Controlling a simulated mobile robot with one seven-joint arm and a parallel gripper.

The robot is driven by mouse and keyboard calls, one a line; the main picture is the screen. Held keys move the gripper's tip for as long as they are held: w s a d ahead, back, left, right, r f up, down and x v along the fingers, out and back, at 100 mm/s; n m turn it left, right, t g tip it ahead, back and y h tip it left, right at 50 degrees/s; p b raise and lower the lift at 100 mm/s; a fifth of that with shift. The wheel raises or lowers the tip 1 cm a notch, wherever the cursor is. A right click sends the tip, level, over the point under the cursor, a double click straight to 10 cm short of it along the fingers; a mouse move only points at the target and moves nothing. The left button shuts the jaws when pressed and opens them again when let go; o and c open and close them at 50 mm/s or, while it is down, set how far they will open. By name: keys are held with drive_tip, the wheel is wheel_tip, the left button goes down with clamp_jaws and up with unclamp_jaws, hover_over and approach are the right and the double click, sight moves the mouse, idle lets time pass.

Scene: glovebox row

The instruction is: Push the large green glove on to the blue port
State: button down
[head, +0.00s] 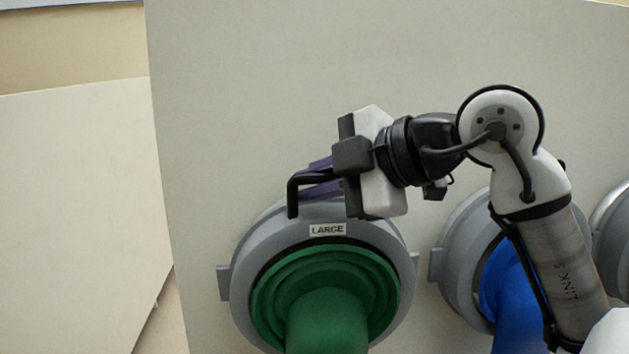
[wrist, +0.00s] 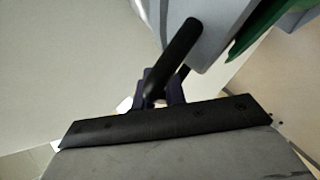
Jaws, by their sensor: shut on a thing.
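The large green glove (head: 327,310) hangs from a grey ring (head: 245,270) with a "LARGE" label (head: 328,229). A black bent handle (head: 292,196) rises from the top of the ring. My gripper (head: 318,178), with purple fingers, is shut on this handle; the wrist view shows the black bar (wrist: 181,48) between the fingers (wrist: 160,90). The ring is in front of or against the pale panel; I cannot tell whether they touch. To the right, a blue sleeve (head: 512,290) sits in another grey ring (head: 458,245), partly hidden by my arm. No separate blue port shows behind the green glove.
The pale upright panel (head: 270,80) fills the background, with clear surface above the rings. Another rounded grey rim (head: 612,240) shows at the right edge. A pale slab (head: 75,200) stands at the left. My arm crosses in front of the blue sleeve.

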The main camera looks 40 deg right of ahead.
drive_tip(key=shift+s+a+r, duration=0.3)
drive_tip(key=shift+s, duration=0.25)
drive_tip(key=shift+s+a, duration=0.15)
drive_tip(key=shift+s, duration=0.15)
drive_tip(key=shift+s+a+r+b, duration=0.2)
drive_tip(key=shift+s+a+b, duration=0.2)
drive_tip(key=shift+s, duration=0.2)
drive_tip(key=s+a+b, duration=0.1)
drive_tip(key=s+a, duration=0.3)
drive_tip(key=s, duration=0.2)
drive_tip(key=shift+s+r, duration=0.3)
drive_tip(key=shift+s, duration=0.1)
idle(0.6)
